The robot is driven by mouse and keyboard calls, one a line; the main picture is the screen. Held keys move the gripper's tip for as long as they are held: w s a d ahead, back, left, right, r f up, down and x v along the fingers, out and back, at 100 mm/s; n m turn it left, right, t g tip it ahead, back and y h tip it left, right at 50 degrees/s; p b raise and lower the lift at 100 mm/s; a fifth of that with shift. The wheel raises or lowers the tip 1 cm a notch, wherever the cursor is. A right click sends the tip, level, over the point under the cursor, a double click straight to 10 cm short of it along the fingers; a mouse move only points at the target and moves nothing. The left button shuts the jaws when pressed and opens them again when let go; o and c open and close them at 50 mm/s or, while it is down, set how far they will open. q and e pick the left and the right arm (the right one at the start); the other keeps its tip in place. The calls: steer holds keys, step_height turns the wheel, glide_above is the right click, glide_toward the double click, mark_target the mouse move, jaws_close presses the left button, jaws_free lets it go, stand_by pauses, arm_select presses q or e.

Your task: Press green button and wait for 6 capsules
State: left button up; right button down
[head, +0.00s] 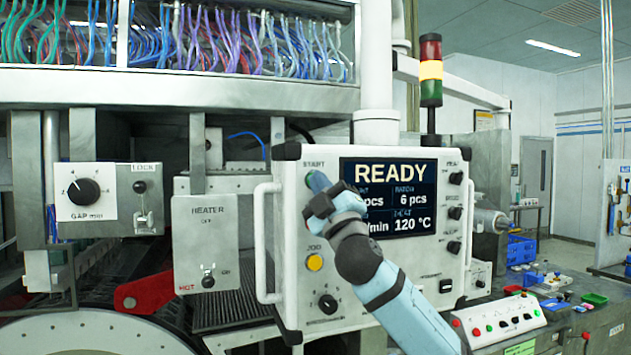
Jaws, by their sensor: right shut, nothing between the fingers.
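The control panel (290,225) is a white box with side handles. Its screen (408,172) reads READY, with a batch of 6 pcs and 120 °C; part of the screen is hidden by my arm. My right gripper (316,184) is shut and empty, with its tips at the spot just under the START label. The green button is mostly or wholly hidden behind the fingertips. I cannot tell whether the tips touch it. No capsules can be made out. My left gripper is not in view.
A yellow JOG button (314,263) and a black knob (328,304) sit lower on the panel. The signal tower (431,70) shows its yellow section lit. A heater box (208,245) and gap box (100,198) are at the left. A smaller button console (498,320) stands at lower right.

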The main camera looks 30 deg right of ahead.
steer(key=shift+w, duration=0.15)
stand_by(0.3)
steer(key=shift+w, duration=0.3)
